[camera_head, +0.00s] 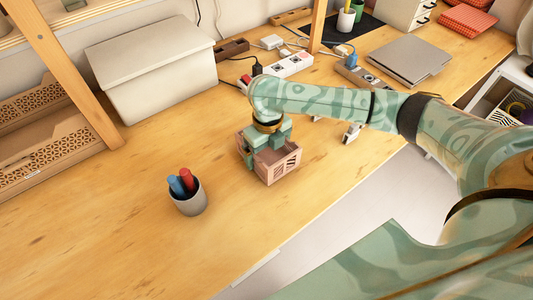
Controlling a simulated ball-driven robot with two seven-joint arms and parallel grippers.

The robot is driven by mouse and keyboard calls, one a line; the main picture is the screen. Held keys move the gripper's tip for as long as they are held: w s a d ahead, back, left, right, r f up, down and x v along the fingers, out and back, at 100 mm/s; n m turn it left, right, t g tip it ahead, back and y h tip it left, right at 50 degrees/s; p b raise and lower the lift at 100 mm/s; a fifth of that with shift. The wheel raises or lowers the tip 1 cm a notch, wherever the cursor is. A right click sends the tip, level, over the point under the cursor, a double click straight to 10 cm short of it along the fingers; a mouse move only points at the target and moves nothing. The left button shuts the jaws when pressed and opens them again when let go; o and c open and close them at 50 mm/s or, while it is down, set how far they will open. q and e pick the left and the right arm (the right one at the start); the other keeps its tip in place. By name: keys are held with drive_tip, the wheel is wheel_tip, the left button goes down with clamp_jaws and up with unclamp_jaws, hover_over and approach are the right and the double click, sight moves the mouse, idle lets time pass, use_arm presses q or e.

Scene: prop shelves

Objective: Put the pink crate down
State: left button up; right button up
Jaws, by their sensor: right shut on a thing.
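The pink crate (281,166) is a small open box with slotted sides, at the middle of the wooden table (150,235). My right gripper (252,157) is over the crate's left end and is shut on it. My right arm comes in from the right and hides part of the crate's far side. The crate looks upright and at or just above the table top; I cannot tell whether it touches the wood. My left gripper is not in view.
A grey cup (191,203) with red and blue pens stands left of the crate. A white lidded box (158,82) and a shelf post (75,90) stand behind. Power strips (290,66) and a laptop (410,60) lie further back. The front left table is clear.

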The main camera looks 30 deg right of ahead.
sight(268, 157)
drive_tip(key=shift+f, duration=0.55)
drive_tip(key=shift+r, duration=0.2)
drive_tip(key=o, duration=0.6)
drive_tip(key=shift+f, duration=0.15)
wheel_tip(268, 157, up, 12)
drive_tip(key=p, duration=0.5)
drive_tip(key=shift+r+p, duration=0.2)
drive_tip(key=shift+p, duration=0.2)
